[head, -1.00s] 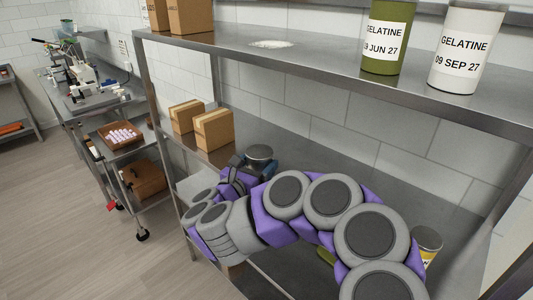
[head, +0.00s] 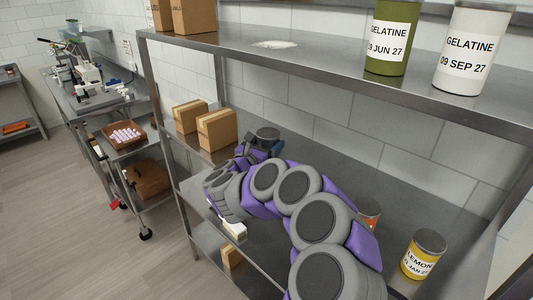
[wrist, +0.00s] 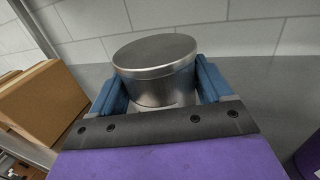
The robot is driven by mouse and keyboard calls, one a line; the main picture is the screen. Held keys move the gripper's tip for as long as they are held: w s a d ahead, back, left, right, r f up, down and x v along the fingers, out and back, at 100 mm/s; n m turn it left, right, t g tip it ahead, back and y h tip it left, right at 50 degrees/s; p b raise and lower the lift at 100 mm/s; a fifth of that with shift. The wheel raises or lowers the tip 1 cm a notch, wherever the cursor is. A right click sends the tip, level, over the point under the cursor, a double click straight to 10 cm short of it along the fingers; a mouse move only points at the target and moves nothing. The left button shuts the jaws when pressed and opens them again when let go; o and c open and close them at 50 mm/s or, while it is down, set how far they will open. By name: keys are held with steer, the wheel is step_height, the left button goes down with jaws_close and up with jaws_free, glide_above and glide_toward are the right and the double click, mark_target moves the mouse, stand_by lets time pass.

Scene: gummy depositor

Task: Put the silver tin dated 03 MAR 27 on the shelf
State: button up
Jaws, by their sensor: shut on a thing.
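A silver tin (wrist: 155,75) with a flat round lid sits upright between the blue fingers of my gripper (wrist: 160,92) in the wrist view. In the head view, the tin (head: 267,133) shows as a dark grey lid at my gripper (head: 262,147). My gripper is shut on it, over the middle shelf (head: 325,165) near the brown boxes. No date on it is readable, and I cannot tell whether its base touches the shelf. The upper shelf (head: 330,65) holds a green gelatine tin (head: 388,40) and a white gelatine tin (head: 468,48).
Brown boxes (head: 216,130) stand left of my gripper; one box (wrist: 45,100) is close in the wrist view. A yellow lemon tin (head: 423,258) and an orange tin (head: 369,213) stand on the right near my arm. The back middle of that shelf is clear.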

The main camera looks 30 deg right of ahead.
steer(key=shift+w+d+f, duration=0.15)
steer(key=shift+w+d, duration=0.1)
step_height(320, 180, down, 3)
steer(key=shift+f+b, duration=0.2)
steer(key=shift+b, duration=0.3)
steer(key=shift+r, duration=0.1)
steer(key=o, duration=1.7)
steer(key=shift+a, duration=0.1)
